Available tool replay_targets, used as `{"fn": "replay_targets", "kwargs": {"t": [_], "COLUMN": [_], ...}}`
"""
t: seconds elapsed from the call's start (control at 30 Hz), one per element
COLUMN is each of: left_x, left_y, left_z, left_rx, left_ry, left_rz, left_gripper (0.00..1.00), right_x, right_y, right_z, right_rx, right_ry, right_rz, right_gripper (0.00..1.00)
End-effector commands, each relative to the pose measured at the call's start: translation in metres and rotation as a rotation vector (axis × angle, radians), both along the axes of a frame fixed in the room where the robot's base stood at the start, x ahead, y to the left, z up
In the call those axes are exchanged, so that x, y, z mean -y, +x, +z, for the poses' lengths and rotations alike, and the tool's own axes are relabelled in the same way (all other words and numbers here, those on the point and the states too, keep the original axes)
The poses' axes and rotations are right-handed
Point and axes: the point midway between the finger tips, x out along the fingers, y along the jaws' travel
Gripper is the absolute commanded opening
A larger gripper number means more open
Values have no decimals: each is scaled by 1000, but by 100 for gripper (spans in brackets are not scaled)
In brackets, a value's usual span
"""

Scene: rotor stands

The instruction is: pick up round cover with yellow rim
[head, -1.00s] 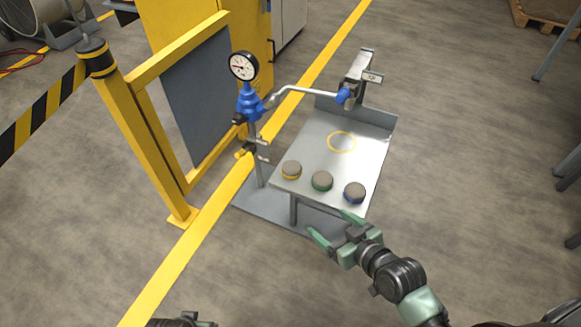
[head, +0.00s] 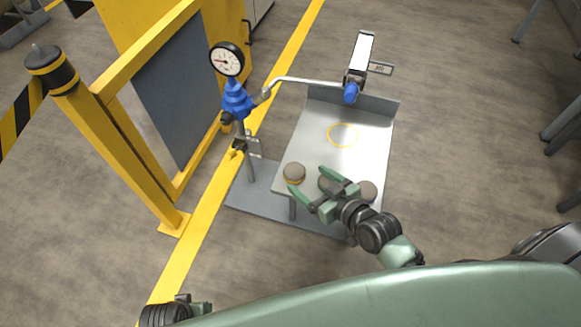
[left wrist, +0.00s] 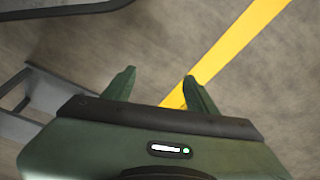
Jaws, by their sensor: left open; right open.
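The round cover with the yellow rim (head: 294,173) sits at the front left corner of the small metal table (head: 352,159), its top grey-brown. My right gripper (head: 306,181) is open at the table's front edge, its fingertips just right of this cover; I cannot tell whether they touch it. A second round cover (head: 328,183) lies partly hidden behind the right gripper. A third round cover (head: 369,190) is at the front right, partly hidden by my arm. My left gripper shows open and empty in the left wrist view (left wrist: 158,88), above the floor.
A pressure gauge (head: 227,60) on a blue valve (head: 237,102) stands left of the table, with a pipe reaching over its back. A yellow ring (head: 342,135) marks the bare tabletop. A yellow barrier frame (head: 110,140) stands at the left.

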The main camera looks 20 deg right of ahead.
Motion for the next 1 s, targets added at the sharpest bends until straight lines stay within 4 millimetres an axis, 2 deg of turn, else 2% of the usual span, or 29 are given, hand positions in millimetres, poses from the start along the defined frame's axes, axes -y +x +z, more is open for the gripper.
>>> {"fn": "replay_targets", "kwargs": {"t": [0.23,0.5,0.77,0.8,1.0], "left_x": [0,0,0,0,0], "left_y": [7,11,11,11,11], "left_z": [21,54,59,59,59], "left_rx": [16,32,32,32,32], "left_ry": [-1,-2,-1,-2,-2], "left_rz": [2,5,5,5,5], "left_gripper": [57,57,57,57,57], "right_x": [-12,-24,-25,-25,-25], "right_y": [26,57,60,60,60], "right_z": [-12,-25,-25,-25,-25], "right_rx": [2,0,-1,-1,-1], "right_ry": [4,2,0,0,0], "right_rz": [0,1,1,1,0], "right_gripper": [82,82,82,79,24]}}
